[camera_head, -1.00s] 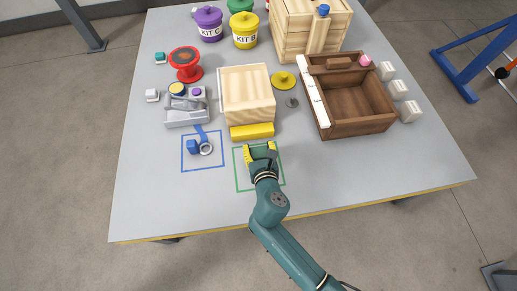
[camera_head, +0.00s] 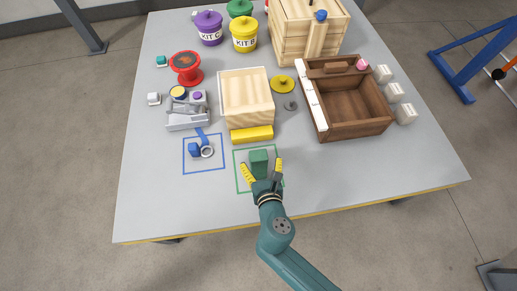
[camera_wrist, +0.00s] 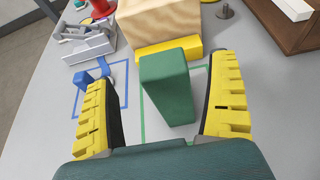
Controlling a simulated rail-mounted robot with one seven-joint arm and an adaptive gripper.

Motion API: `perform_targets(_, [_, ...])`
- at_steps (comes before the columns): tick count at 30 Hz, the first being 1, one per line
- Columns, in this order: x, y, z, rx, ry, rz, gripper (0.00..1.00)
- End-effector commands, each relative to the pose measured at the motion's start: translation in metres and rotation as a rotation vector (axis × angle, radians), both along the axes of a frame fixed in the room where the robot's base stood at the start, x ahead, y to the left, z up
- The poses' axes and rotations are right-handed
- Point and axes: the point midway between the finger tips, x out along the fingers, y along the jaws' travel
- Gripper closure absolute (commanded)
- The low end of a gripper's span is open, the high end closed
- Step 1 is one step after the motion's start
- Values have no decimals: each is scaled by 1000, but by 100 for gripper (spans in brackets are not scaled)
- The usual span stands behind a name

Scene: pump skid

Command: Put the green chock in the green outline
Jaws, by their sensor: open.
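The green chock (camera_head: 259,161) stands on the table inside the green outline (camera_head: 237,172), near its middle as far as I can see; my gripper covers part of the outline's near side. In the wrist view the green chock (camera_wrist: 167,86) stands between the two yellow fingers, with gaps on both sides. My gripper (camera_head: 262,170) is open, just in front of the chock, and it also shows in the wrist view (camera_wrist: 166,95). Neither finger appears to touch the chock.
A yellow block (camera_head: 252,134) lies just behind the outline, before a pale wooden box (camera_head: 247,94). Left is a blue outline (camera_head: 184,160) with a blue item (camera_head: 195,149). A brown wooden box (camera_head: 345,128) stands right. The table's front right is clear.

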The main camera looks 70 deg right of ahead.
Motion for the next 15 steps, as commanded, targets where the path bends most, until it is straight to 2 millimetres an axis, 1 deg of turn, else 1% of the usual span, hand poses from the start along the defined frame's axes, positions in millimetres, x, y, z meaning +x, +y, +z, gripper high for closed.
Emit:
perform_targets(1, [-5, 12, 9, 2, 5, 6, 10])
perform_targets(3, [-11, 24, 15, 0, 2, 4, 10])
perform_targets(6, [-18, 38, 19, 1, 2, 4, 10])
perform_targets(10, [-22, 45, 22, -1, 0, 0, 10])
perform_targets(15, [-23, 45, 21, 0, -2, -2, 10])
